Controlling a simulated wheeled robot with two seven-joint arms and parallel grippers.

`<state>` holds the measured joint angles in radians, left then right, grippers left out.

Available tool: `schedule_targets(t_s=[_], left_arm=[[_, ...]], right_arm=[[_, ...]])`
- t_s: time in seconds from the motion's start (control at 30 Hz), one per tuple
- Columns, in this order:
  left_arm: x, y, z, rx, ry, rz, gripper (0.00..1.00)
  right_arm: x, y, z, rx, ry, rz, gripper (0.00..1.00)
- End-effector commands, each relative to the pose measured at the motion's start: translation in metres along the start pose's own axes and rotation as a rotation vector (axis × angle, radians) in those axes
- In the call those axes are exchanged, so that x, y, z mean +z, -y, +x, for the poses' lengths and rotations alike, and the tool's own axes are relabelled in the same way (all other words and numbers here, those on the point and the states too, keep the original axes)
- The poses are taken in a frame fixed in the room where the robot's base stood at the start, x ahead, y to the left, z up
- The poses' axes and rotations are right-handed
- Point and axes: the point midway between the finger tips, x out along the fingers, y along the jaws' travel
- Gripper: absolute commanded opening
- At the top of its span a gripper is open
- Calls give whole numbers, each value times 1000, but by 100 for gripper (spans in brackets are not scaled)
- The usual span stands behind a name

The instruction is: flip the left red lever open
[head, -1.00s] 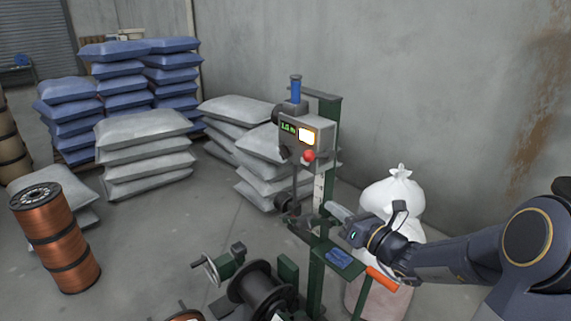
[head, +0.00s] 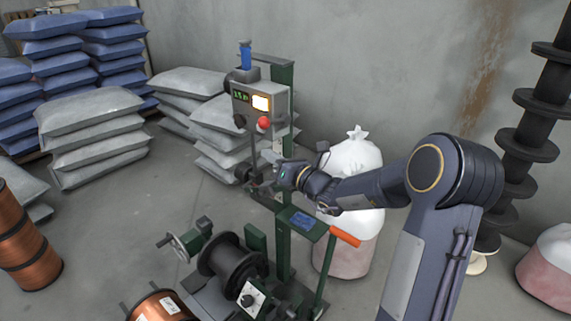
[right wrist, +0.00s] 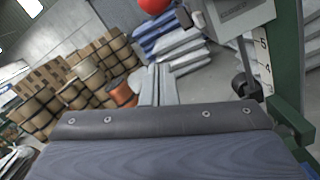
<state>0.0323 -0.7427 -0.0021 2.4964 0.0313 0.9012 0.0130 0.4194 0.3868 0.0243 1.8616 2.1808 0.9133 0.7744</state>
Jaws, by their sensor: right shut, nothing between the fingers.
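A red round knob (head: 263,124) is on the front of a grey control box (head: 260,104) on a green machine post. It also shows at the top edge of the right wrist view (right wrist: 154,5). I cannot make out a lever arm on it, nor a left and right pair of red levers. My right gripper (head: 269,157) is just below the knob and the box, in front of the post, apart from the knob. Its fingers (right wrist: 155,86) are shut and empty in the right wrist view. My left gripper is not in view.
A green bench with a black spool (head: 232,254) and an orange handle (head: 345,236) stands below my right arm. A white sack (head: 352,160) is behind the forearm. Grey bags (head: 95,125) are stacked at left. Floor is clear between them and the machine.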

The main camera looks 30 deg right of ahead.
Motion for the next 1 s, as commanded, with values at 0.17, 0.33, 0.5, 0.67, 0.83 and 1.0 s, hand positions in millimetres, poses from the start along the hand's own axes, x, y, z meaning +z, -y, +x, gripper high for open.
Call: schedule_targets(t_s=[0.17,0.33,0.5,0.67,0.83,1.0], left_arm=[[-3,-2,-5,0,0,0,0],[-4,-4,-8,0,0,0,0],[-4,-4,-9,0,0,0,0],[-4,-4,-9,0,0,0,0],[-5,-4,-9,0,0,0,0],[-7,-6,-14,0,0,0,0]], right_arm=[[19,-1,21,-1,4,-4,0],[35,0,25,-1,1,-1,0],[40,0,26,-1,1,0,0],[39,0,26,-1,0,0,0],[40,0,26,-1,0,2,0],[44,-2,26,-4,0,28,0]])
